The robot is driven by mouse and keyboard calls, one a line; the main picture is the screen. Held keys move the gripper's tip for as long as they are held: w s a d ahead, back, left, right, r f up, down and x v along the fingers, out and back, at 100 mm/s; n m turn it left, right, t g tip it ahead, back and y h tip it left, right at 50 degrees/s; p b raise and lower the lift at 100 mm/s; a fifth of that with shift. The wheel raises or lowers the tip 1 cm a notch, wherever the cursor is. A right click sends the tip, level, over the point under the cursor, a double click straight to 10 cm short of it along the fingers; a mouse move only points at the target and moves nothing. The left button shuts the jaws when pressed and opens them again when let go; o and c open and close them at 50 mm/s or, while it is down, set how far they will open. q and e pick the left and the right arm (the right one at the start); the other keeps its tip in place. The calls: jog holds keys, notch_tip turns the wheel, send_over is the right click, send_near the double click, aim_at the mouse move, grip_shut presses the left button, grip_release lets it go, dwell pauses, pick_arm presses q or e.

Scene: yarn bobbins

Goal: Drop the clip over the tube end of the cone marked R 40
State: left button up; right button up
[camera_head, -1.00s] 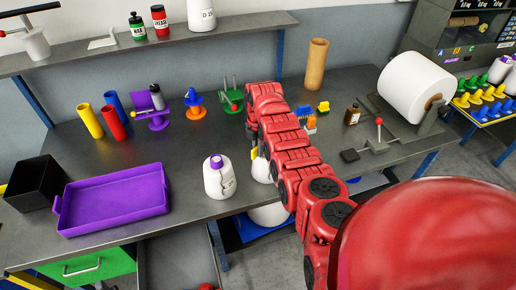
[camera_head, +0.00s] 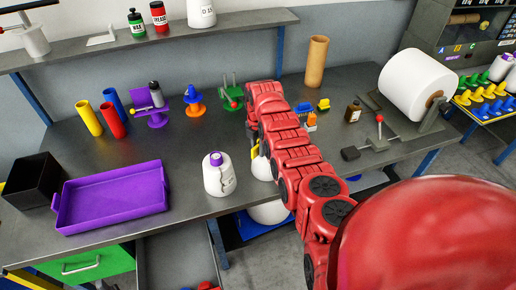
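A white yarn cone (camera_head: 219,178) with a purple tube end stands upright near the table's front edge. Its side has dark marks too small to read. A second white cone (camera_head: 262,168) stands just right of it, partly hidden behind my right arm. My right gripper (camera_head: 253,138) hangs at the far end of the red arm, above the second cone and mostly hidden by the arm. A small yellow piece (camera_head: 255,151) shows there; I cannot tell whether it is the clip or held. The finger opening is hidden. My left gripper is not in view.
A purple tray (camera_head: 112,198) and a black bin (camera_head: 35,182) are at the left. Coloured tubes (camera_head: 89,118) and small fixtures (camera_head: 155,115) stand behind. A large white roll (camera_head: 412,87) and a lever device (camera_head: 378,143) are at the right.

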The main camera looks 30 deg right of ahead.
jog(key=shift+o, duration=0.9)
jog(key=shift+r, duration=0.1)
jog(key=shift+r, duration=0.25)
notch_tip(320, 180, up, 8)
jog(key=b, duration=0.3)
jog(key=shift+w+f, duration=0.1)
jog(key=shift+f, duration=0.05)
notch_tip(320, 180, up, 9)
jog(key=b, duration=0.1)
jog(key=shift+b, duration=0.35)
